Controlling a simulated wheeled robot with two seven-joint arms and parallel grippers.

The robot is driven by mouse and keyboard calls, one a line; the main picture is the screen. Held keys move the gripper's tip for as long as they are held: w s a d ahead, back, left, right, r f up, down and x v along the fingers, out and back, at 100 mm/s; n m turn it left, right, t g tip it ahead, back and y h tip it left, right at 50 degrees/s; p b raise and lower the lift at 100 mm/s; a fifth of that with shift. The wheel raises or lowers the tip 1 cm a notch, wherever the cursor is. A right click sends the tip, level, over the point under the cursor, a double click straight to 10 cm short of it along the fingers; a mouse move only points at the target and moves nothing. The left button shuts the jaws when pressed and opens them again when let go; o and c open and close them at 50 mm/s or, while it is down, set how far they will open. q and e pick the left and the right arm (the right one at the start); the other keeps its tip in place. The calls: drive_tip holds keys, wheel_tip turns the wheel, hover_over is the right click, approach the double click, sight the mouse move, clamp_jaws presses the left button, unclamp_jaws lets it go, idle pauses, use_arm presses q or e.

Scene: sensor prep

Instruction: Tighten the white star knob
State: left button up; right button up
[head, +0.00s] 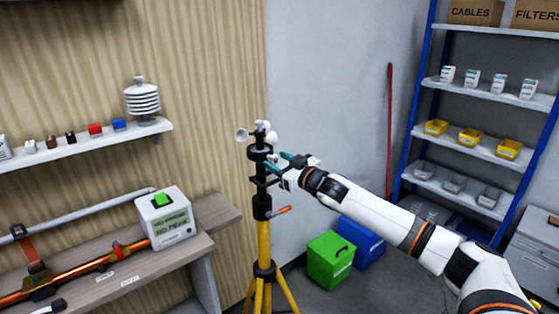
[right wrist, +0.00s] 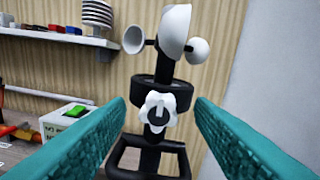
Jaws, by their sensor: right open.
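The white star knob (right wrist: 158,108) sits on the front of a black upright mast (right wrist: 150,154) in the right wrist view. White anemometer cups (right wrist: 176,30) and a black ring (right wrist: 160,92) are above it. My right gripper (right wrist: 160,125) is open, with one teal finger on each side of the knob and a gap to both. In the head view my right gripper (head: 276,163) reaches the mast from the right, and the knob cannot be made out there. The mast stands on a yellow tripod (head: 264,245). My left gripper is not in view.
A bench (head: 205,217) at the left carries a white box with a green button (head: 166,216) and orange tools. A wall shelf (head: 90,140) holds small items. Green (head: 330,257) and blue (head: 361,241) bins are behind the tripod. A blue-framed rack (head: 412,120) stands right.

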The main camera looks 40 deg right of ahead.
drive_tip(key=shift+c, duration=0.2)
drive_tip(key=c, duration=1)
drive_tip(key=shift+o, duration=0.2)
